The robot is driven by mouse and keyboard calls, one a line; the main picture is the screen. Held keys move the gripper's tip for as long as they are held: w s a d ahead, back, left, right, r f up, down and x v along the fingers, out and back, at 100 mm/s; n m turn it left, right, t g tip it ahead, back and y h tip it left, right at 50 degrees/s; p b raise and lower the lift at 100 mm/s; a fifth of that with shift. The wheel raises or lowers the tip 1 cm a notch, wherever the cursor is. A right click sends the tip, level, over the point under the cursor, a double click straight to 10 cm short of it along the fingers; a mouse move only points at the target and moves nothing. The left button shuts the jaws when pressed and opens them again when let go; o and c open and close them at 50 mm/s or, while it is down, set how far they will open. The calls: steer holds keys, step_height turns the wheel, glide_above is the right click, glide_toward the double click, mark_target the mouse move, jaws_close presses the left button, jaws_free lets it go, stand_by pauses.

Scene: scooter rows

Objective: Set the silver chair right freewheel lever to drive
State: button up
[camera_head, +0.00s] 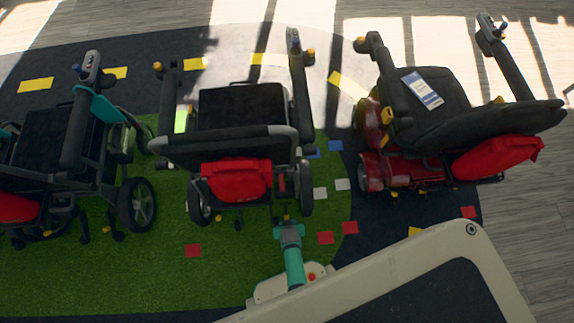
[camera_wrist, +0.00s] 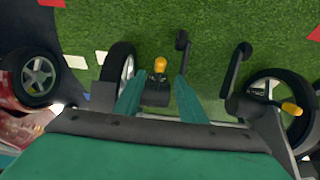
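The silver chair (camera_head: 276,130), with a grey frame and a red bag on its back, stands in the middle in the head view. My gripper (camera_head: 289,228) is low behind its right rear wheel (camera_head: 306,188). In the wrist view my gripper (camera_wrist: 160,90) has its two teal fingers apart. A yellow-tipped lever (camera_wrist: 160,64) on a black base shows between the fingers, with gaps on both sides. I cannot tell its setting. Another yellow-tipped lever (camera_wrist: 291,108) shows at the right of the wrist view, beside a wheel (camera_wrist: 272,92).
A chair with teal armrests (camera_head: 94,104) stands at the left. A red chair (camera_head: 400,165) stands close at the right. Two black bars (camera_wrist: 182,45) stick out near the lever. Green carpet (camera_head: 150,265) behind the chairs is clear apart from flat coloured squares.

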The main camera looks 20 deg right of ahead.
mark_target(287, 218)
steer(key=shift+x, duration=4)
jaws_close()
steer(key=shift+w, duration=0.1)
